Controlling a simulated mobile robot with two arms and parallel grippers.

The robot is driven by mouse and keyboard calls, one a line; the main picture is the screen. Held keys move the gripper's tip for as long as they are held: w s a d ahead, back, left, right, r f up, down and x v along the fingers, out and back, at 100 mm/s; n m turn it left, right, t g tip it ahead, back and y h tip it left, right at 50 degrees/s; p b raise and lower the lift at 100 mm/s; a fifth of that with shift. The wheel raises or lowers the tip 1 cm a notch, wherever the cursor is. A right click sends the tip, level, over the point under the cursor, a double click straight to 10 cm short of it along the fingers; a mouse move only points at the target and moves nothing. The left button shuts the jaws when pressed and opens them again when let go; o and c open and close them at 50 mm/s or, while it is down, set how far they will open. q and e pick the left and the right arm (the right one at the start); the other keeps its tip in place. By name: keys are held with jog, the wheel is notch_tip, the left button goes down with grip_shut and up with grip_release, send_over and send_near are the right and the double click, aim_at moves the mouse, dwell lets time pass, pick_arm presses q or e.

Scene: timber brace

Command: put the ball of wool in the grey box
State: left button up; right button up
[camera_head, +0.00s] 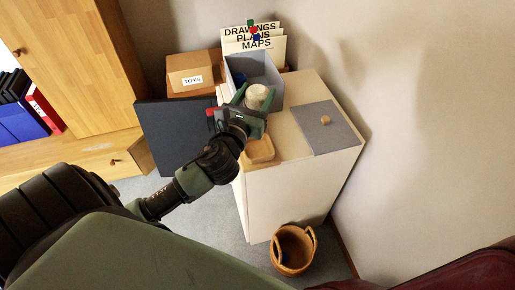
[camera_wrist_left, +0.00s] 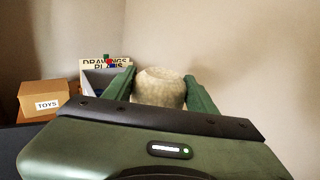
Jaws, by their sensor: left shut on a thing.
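The ball of wool (camera_head: 257,96) is cream white, and my left gripper (camera_head: 253,98) is shut on it. In the left wrist view the ball (camera_wrist_left: 160,88) sits between the two green fingers of the gripper (camera_wrist_left: 160,90). The grey box (camera_head: 277,91) is open and stands on the cream cabinet. In the head view the held ball overlaps the front of the box; I cannot tell its exact height over it. In the left wrist view the box (camera_wrist_left: 96,82) shows beyond the fingers, left of the ball. My right gripper is not in view.
A grey lid (camera_head: 322,132) with a knob lies at the cabinet's (camera_head: 293,190) right. A small wooden tray (camera_head: 260,150) is at its front edge. A TOYS carton (camera_head: 193,74) and a DRAWINGS, PLANS, MAPS file (camera_head: 277,46) stand behind. A basket (camera_head: 293,250) is on the floor.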

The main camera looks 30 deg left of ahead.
pick_arm(q)
notch_tip(320, 180, down, 16)
jog(key=b, duration=0.6)
jog(key=shift+r, duration=0.2)
jog(key=shift+f+b, duration=1.25)
jog(key=shift+f, duration=0.75)
jog(key=shift+f+b, duration=0.3)
jog(key=o, duration=1.4)
jog(key=shift+r, duration=0.1)
jog(key=shift+c, duration=0.2)
